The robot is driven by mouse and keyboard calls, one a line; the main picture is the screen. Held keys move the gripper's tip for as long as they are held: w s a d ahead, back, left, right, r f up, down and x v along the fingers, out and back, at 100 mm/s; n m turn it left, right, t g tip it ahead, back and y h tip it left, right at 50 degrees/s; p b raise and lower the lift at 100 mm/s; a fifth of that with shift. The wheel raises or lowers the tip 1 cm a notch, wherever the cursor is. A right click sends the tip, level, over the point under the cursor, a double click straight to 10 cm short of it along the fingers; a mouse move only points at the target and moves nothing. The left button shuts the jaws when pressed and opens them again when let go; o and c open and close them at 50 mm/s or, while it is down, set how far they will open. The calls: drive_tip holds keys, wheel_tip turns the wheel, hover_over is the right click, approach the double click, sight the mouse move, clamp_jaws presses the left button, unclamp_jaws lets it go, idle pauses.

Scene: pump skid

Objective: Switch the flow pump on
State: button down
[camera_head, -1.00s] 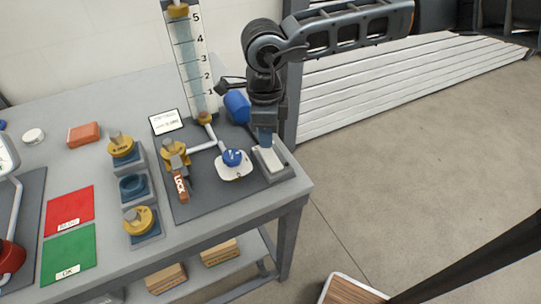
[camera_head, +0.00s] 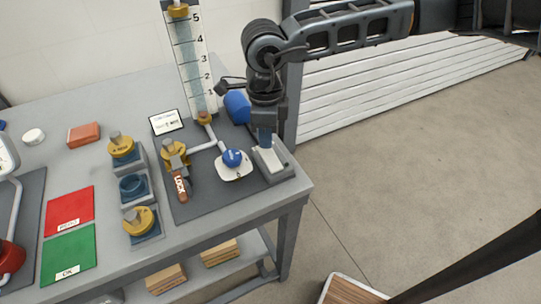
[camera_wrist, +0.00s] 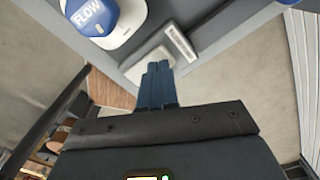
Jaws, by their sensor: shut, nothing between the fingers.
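The pump switch (camera_head: 270,161) is a pale rocker plate in a grey housing at the right end of the dark mat. My gripper (camera_head: 265,142) is shut and empty, pointing down with its blue fingertips over the far part of the switch. In the wrist view the shut fingers (camera_wrist: 158,72) cover part of the white rocker (camera_wrist: 150,57); I cannot tell whether they touch it. A blue pump (camera_head: 237,106) lies behind, left of my gripper. The blue knob marked FLOW (camera_wrist: 90,14) sits on a white plate left of the switch; it also shows in the head view (camera_head: 232,157).
A yellow valve (camera_head: 174,152) with an orange LOCK tag (camera_head: 181,186) stands left of the knob. A scaled sight tube (camera_head: 190,60) rises behind. Yellow-topped parts in blue holders (camera_head: 139,220) and red (camera_head: 69,211) and green (camera_head: 69,253) pads lie further left. Open floor is to the right.

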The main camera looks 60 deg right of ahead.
drive_tip(key=shift+f+b, duration=1.05)
drive_tip(key=shift+b, duration=0.05)
idle(1.0)
drive_tip(key=shift+r, duration=0.1)
drive_tip(key=shift+r+p, duration=1.3)
drive_tip(key=shift+r, duration=2.2)
